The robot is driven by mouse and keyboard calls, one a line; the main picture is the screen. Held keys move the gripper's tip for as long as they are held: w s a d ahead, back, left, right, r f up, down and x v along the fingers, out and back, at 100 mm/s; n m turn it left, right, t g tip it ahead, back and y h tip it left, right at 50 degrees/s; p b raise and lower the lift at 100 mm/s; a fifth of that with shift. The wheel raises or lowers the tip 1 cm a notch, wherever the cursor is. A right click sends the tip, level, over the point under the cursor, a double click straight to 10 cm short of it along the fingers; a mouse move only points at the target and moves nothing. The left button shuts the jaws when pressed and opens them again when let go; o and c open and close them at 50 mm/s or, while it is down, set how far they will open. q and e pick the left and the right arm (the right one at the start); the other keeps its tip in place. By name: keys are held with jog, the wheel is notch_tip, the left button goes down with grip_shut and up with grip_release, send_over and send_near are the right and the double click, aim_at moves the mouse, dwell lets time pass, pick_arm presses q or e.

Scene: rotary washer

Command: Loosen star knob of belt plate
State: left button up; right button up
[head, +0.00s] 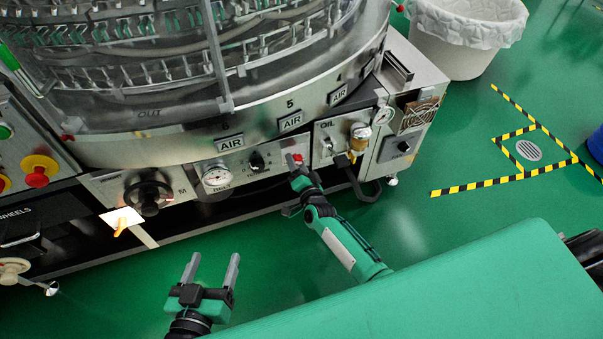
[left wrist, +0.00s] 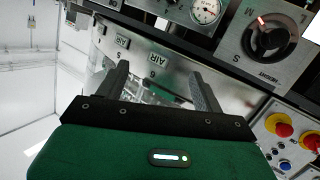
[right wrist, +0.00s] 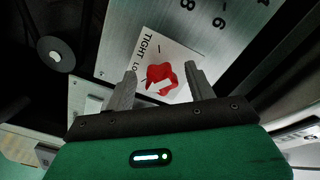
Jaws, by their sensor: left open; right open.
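The red star knob (right wrist: 161,77) sits on a white plate marked TIGHT, with a partly hidden second word, in the right wrist view. In the head view only a small red part of the knob (head: 298,158) shows beyond my right gripper (head: 296,172). In the right wrist view, the fingers of this gripper (right wrist: 160,72) are apart, one on each side of the knob, with gaps visible; contact cannot be told. My left gripper (head: 212,266) is open and empty above the green floor, in front of the machine.
The round washer stands above a front panel with a gauge (head: 217,178), a black height handwheel (head: 148,198) and an oil unit (head: 360,136). A white bin (head: 463,50) stands at the right. Open floor lies before the machine.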

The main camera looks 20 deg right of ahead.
jog(key=shift+s, duration=0.45)
pick_arm(q)
jog(key=a+f+g+y+p, duration=0.1)
jog(key=g, duration=0.1)
jog(key=s+a+f+g+y+p, duration=0.1)
jog(key=a+g, duration=0.1)
jog(key=shift+s+a+f, duration=0.1)
pick_arm(e)
jog(key=s, duration=1.2)
jog(key=shift+s+d, duration=0.25)
jog(key=shift+s, duration=0.1)
